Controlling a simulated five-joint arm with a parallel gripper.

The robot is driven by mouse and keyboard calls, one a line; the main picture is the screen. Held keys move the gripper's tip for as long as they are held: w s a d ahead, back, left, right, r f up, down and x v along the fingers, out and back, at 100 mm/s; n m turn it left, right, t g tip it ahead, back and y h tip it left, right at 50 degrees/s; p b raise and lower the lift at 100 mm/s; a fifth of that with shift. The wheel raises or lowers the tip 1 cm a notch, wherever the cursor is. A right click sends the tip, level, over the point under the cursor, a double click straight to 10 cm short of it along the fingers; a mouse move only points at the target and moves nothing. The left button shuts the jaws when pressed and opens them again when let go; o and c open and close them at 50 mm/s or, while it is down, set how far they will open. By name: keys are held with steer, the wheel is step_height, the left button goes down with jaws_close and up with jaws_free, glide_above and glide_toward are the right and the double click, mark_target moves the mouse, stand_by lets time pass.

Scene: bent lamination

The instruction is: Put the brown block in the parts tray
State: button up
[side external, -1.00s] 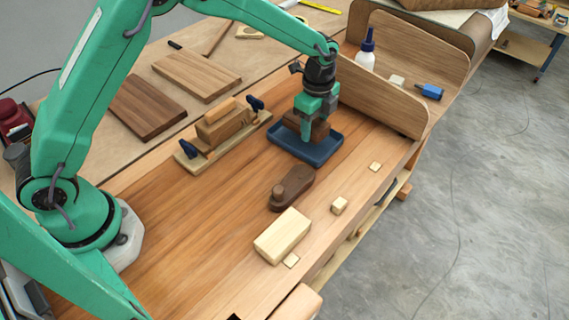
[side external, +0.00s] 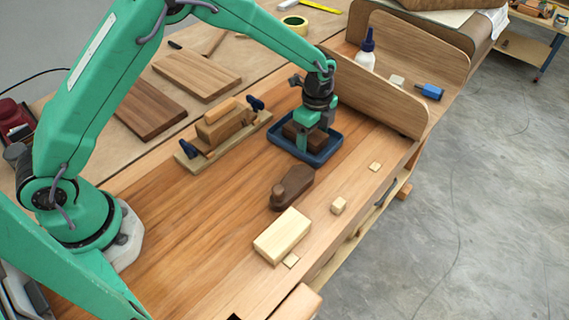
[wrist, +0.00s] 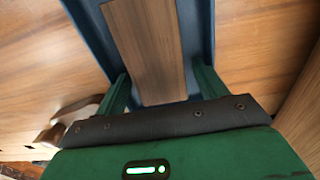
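The brown block (side external: 313,142) lies in the blue parts tray (side external: 333,146) on the bench. In the wrist view the block (wrist: 150,50) is a long brown shape on the tray, whose blue wall (wrist: 203,30) shows beside it. My gripper (side external: 314,126) is low over the tray, fingers pointing down on either side of the block. In the wrist view the fingers (wrist: 160,86) stand apart, with gaps between them and the block. The fingertips are partly hidden by the block and tray in the side view.
A wooden clamp jig (side external: 222,134) stands left of the tray. A dark curved wooden piece (side external: 292,187), a pale block (side external: 282,235) and small pale pieces (side external: 338,206) lie in front. A curved wooden panel (side external: 375,95) stands behind right. The bench's left front is clear.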

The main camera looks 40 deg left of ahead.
mark_target(312, 135)
step_height(312, 135, up, 12)
steer(key=shift+r, duration=0.15)
stand_by(0.8)
stand_by(0.5)
steer(key=s+a+r+n+t, duration=0.3)
steer(key=s+a+r+n, duration=0.65)
steer(key=s+r, duration=0.35)
steer(key=s+a+n+t, duration=0.1)
steer(key=s+a+n, duration=0.1)
steer(key=s, duration=0.3)
steer(key=s+a+n, duration=0.2)
steer(key=s+n, duration=0.1)
steer(key=s, duration=0.2)
steer(key=s+a+f+n+t, duration=0.1)
steer(key=s+n, duration=0.2)
steer(key=s, duration=0.2)
steer(key=shift+s+a+t, duration=0.15)
steer(key=shift+a+t, duration=0.15)
steer(key=shift+a, duration=0.1)
